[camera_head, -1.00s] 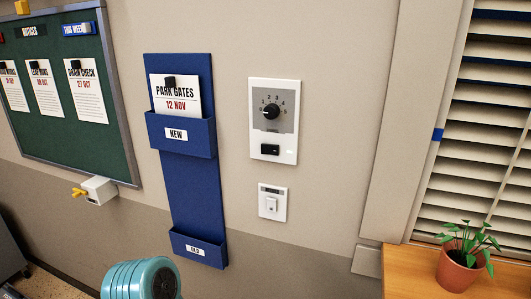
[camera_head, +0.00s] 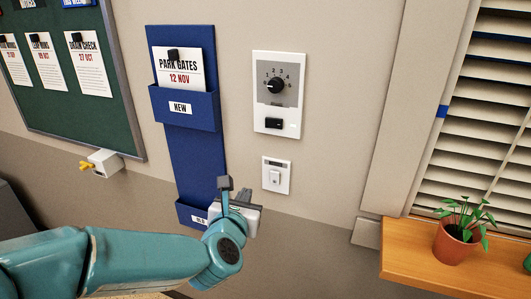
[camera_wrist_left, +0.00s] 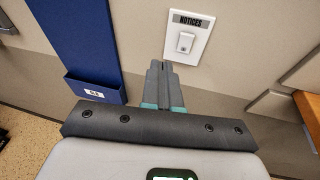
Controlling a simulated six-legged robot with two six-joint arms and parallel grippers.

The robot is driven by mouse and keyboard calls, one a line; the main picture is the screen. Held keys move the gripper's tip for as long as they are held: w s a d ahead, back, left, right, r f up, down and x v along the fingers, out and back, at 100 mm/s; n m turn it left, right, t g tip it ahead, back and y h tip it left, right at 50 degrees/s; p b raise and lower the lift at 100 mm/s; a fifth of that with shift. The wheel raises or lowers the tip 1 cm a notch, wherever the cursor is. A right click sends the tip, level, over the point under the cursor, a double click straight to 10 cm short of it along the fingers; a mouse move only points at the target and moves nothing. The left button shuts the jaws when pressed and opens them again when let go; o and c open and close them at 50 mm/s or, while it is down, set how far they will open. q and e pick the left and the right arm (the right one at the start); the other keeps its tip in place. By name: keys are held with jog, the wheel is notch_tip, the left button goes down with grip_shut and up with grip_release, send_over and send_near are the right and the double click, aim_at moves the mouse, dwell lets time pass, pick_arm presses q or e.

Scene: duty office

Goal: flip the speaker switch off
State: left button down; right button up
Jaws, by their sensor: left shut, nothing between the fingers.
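A white wall panel (camera_head: 291,62) carries a black numbered dial (camera_head: 276,86) and a black rocker switch (camera_head: 274,123) below it. A smaller white plate (camera_head: 283,163) below has a white switch (camera_head: 275,174); in the left wrist view this switch (camera_wrist_left: 185,43) sits under a label reading NOTICES. No label reading "speaker" is legible. My left gripper (camera_head: 225,184) is shut and empty, below and left of the smaller plate. In the left wrist view its fingertips (camera_wrist_left: 159,65) point up at the wall, just below and left of that plate. My right gripper is out of view.
A blue wall holder (camera_head: 197,158) with NEW and OLD pockets hangs left, behind my gripper. Further left are a green notice board (camera_head: 75,105) and a white box with a yellow key-like part (camera_head: 103,163). Right are window blinds and a wooden ledge (camera_head: 400,262) with a potted plant (camera_head: 453,245).

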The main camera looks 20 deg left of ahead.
aim_at(269, 123)
pick_arm(q)
jog(key=s+d+r+t, duration=0.1)
jog(key=r, duration=0.5)
jog(key=s+d+r+t+h, duration=0.1)
jog(key=s+r, duration=0.1)
jog(key=r, duration=0.4)
jog(key=shift+d+t, duration=0.25)
jog(key=shift+t, duration=0.15)
jog(key=shift+s+r, duration=0.1)
jog(key=w+p, duration=0.2)
jog(key=w, duration=0.2)
jog(key=w+a+p, duration=0.1)
jog(key=w, duration=0.4)
jog(key=w+p, duration=0.2)
jog(key=w, duration=0.3)
jog(key=shift+a+p, duration=0.15)
jog(key=shift+p, duration=0.2)
